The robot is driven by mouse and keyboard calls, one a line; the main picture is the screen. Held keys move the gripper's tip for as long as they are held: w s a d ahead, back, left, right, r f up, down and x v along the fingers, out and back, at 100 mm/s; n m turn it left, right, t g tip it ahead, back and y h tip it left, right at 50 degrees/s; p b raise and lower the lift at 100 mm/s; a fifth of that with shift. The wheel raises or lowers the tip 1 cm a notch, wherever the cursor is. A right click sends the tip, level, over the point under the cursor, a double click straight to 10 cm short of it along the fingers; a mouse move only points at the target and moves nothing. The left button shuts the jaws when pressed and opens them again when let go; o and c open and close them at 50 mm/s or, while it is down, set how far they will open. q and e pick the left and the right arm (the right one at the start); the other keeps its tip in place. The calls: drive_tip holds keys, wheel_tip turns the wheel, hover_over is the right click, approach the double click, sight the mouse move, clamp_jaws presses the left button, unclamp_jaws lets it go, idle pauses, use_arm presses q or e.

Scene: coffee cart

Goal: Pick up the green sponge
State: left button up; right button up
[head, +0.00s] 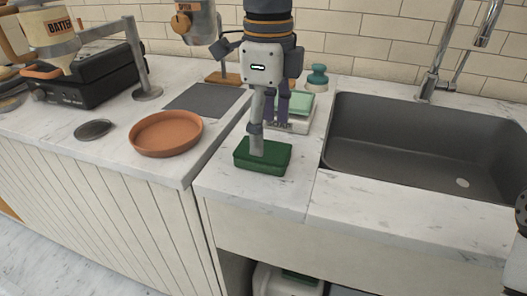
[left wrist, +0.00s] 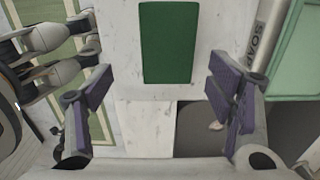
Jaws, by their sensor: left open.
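The green sponge (head: 275,165), a dark green block, lies flat on the pale marble counter left of the sink. In the left wrist view the sponge (left wrist: 165,42) appears as a green rectangle at top centre, beyond the fingertips and between their lines. My left gripper (head: 268,132) points down from above, with one finger overlapping the sponge in the head view; I cannot tell whether it touches. In the left wrist view my left gripper (left wrist: 162,98) is open, with nothing between its purple-padded fingers.
The sink (head: 420,145) with its tall faucet (head: 440,60) is at right. A light green item (head: 299,103) and a teal-topped object (head: 317,76) stand behind the gripper. A terracotta dish (head: 167,132) is at left. A soap container (left wrist: 262,40) is beside the sponge.

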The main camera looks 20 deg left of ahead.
use_arm(q)
drive_tip(key=f, duration=0.4)
drive_tip(key=w+a+f, duration=0.1)
drive_tip(key=f, duration=0.1)
drive_tip(key=c, duration=1)
use_arm(e)
drive_tip(key=shift+w, duration=0.15)
use_arm(q)
drive_tip(key=shift+c, duration=0.2)
wheel_tip(320, 180, up, 3)
drive_tip(key=shift+r, duration=0.15)
drive_tip(key=s+a+r+p, duration=0.1)
drive_tip(key=s+a+r, duration=0.6)
drive_tip(key=s, duration=0.5)
wheel_tip(320, 180, up, 3)
drive_tip(key=shift+a+f, duration=0.1)
drive_tip(key=shift+a, duration=0.15)
use_arm(e)
drive_tip(key=shift+w+r+t, duration=0.4)
drive_tip(key=shift+w+r, duration=0.45)
drive_tip(key=shift+w, duration=0.05)
use_arm(q)
drive_tip(key=shift+o, duration=0.4)
